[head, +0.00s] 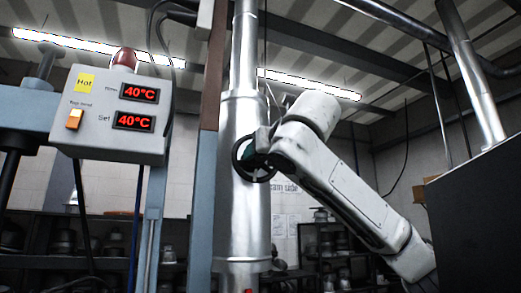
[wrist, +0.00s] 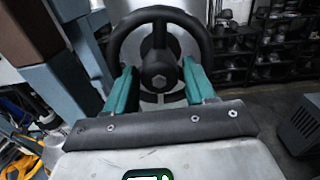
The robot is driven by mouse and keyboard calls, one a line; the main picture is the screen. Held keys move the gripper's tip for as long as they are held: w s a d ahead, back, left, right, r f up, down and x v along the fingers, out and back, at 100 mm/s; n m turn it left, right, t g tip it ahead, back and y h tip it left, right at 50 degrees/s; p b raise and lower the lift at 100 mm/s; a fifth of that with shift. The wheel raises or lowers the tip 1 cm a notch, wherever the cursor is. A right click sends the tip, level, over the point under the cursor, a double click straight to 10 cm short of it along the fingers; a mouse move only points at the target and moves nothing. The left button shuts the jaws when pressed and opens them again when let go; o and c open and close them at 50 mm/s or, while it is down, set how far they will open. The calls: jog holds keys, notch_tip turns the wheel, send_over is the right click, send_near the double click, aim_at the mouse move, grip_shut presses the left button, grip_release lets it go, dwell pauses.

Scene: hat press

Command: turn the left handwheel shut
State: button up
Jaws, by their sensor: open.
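The black handwheel (head: 237,163) is mounted on the thick silver vertical pipe (head: 242,215) in the head view. My gripper (head: 247,152) reaches it from the right, and my arm partly hides the wheel. In the wrist view the handwheel (wrist: 157,14) faces me, with its round hub in the middle. My gripper's teal fingers (wrist: 160,84) are open, one on each side of the hub, overlapping the lower left and lower right of the rim. I cannot tell whether they touch the rim. Nothing shows clamped between them.
A grey control box (head: 105,140) with two red 40°C displays stands to the left, a red lamp on top. A blue-grey post (head: 202,200) stands just left of the pipe. Shelves (head: 335,240) of metal parts line the back wall. A dark block (head: 480,220) is at the right.

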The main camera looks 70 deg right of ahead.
jog(key=shift+w+d, duration=0.35)
jog(key=c, duration=0.8)
